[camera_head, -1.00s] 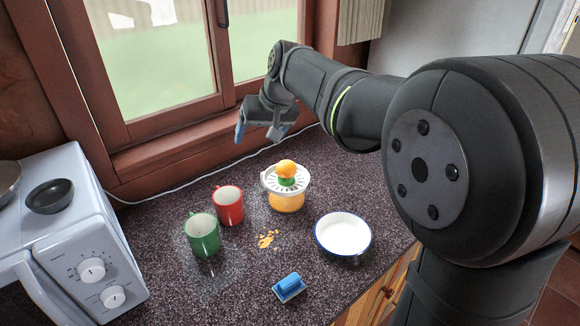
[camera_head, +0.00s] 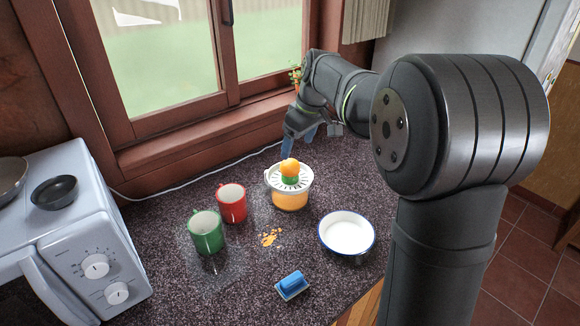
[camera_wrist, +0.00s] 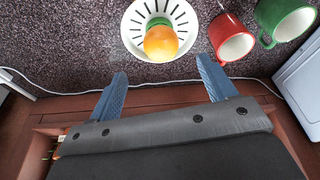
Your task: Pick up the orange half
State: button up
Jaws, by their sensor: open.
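The orange half (camera_head: 290,167) sits on the green cone of a citrus juicer (camera_head: 290,190), which has a white slotted top and an orange lower part. In the wrist view the orange half (camera_wrist: 161,43) shows above and between the two blue fingers. My gripper (camera_head: 298,140) is open and empty, behind the juicer on its window side and a little above it. In the wrist view my gripper (camera_wrist: 166,82) has its fingers wide apart, with the fruit beyond their tips. One finger is partly hidden by my wrist in the head view.
A red mug (camera_head: 232,204) and a green mug (camera_head: 206,233) stand left of the juicer. A white bowl (camera_head: 347,234) is at the right. A blue sponge (camera_head: 292,284) and orange spill (camera_head: 271,237) lie in front. The microwave (camera_head: 75,235) is far left.

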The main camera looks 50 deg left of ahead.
aim_at(292, 162)
jog(key=x, duration=0.7)
jog(key=shift+s+a+f, duration=0.1)
jog(key=shift+a+f, duration=0.05)
jog(key=shift+f, duration=0.15)
jog(key=c, duration=1.1)
